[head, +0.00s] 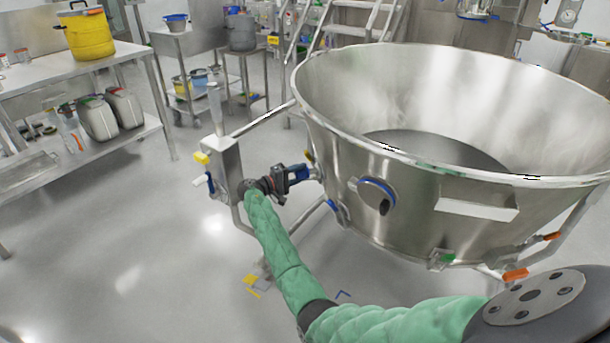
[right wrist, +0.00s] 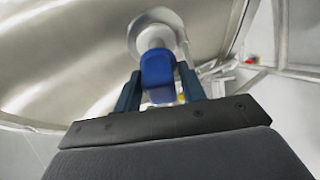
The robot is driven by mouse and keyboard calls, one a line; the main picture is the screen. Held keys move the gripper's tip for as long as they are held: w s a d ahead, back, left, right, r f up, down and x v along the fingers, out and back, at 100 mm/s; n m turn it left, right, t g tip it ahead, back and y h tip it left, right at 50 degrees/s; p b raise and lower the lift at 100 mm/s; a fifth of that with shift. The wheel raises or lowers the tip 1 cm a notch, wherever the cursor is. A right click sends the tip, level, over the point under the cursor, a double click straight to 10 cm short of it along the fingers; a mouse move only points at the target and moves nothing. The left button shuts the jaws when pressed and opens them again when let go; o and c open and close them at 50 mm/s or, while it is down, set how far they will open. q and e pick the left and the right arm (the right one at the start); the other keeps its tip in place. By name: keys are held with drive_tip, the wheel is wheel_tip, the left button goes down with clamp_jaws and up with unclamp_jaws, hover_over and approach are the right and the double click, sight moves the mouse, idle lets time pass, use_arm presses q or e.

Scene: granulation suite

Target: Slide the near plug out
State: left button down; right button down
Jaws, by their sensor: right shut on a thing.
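The large steel bowl (head: 400,195) fills the right half of the head view. My right gripper (head: 303,173), on the green-sleeved arm, is at the bowl's left side. In the right wrist view its two fingers (right wrist: 159,80) are closed on a blue plug (right wrist: 158,68). A pale round fitting (right wrist: 153,22) on the bowl wall is right behind the plug; I cannot tell how deep the plug sits in it. In the head view the fingers hide most of the plug. Another round fitting with a blue ring and dark handle (head: 377,195) is on the bowl's front. My left gripper is not in view.
A steel post (head: 226,165) with yellow and blue handles stands close left of my right gripper. The bowl's tubular frame (head: 305,218) runs below. A bench (head: 85,150) with a yellow pot (head: 88,36) is at far left.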

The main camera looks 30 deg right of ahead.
drive_tip(key=c, duration=1.1)
unclamp_jaws()
drive_tip(key=shift+w+a, duration=0.1)
drive_tip(key=shift+a, duration=0.05)
drive_tip(key=shift+a+f, duration=0.1)
drive_tip(key=shift+a, duration=0.55)
drive_tip(key=a, duration=0.6)
drive_tip(key=shift+a+b, duration=0.25)
drive_tip(key=shift+b, duration=0.05)
